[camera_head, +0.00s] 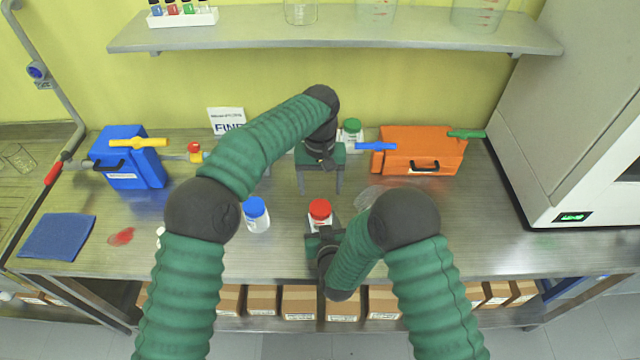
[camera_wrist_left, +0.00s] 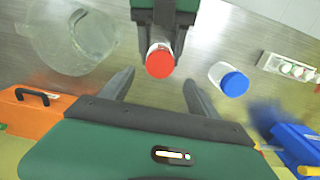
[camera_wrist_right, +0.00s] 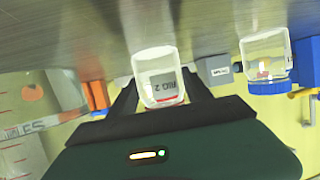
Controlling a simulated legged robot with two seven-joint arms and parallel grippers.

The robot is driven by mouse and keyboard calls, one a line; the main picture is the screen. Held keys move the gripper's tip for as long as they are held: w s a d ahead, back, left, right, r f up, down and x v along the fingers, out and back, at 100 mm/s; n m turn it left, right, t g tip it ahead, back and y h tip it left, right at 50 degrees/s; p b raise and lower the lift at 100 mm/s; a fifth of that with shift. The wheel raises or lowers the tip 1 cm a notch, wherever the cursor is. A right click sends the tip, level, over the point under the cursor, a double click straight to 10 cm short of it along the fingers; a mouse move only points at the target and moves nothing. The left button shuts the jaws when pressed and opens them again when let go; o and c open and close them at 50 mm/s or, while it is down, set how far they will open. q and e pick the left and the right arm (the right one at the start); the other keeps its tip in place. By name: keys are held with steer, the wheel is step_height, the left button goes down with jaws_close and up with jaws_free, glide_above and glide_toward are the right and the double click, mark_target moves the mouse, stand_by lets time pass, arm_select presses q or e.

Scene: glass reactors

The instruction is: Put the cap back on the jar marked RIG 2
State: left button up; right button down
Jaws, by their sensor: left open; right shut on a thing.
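The jar marked RIG 2 (camera_wrist_right: 160,68) shows its label in the right wrist view, upside down. A red cap (camera_head: 320,208) sits on top of it; it also shows from above in the left wrist view (camera_wrist_left: 159,63). I cannot tell whether the cap is screwed tight. My right gripper (camera_wrist_right: 165,92) is shut around the jar's sides, low over the worktop; whether the base touches is unclear. My left gripper (camera_head: 320,185) is open and empty, pointing down behind the jar. Its fingers (camera_wrist_left: 158,90) are spread, with the red cap just beyond them, apart from both.
A blue-capped jar (camera_head: 256,214) stands left of the jar, and a green-capped jar (camera_head: 351,130) at the back. A blue box (camera_head: 128,165) and an orange box (camera_head: 425,155) flank the area. A clear glass vessel (camera_wrist_left: 85,40) stands nearby. Worktop at right is clear.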

mark_target(320, 207)
arm_select(q)
steer(key=shift+f, duration=0.1)
step_height(320, 207, down, 8)
steer(key=shift+r, duration=0.1)
stand_by(0.3)
steer(key=shift+c, duration=0.2)
steer(key=c, duration=1.4)
steer(key=m, duration=0.5)
steer(key=shift+c, duration=0.2)
steer(key=o, duration=1.6)
steer(key=shift+c, duration=0.2)
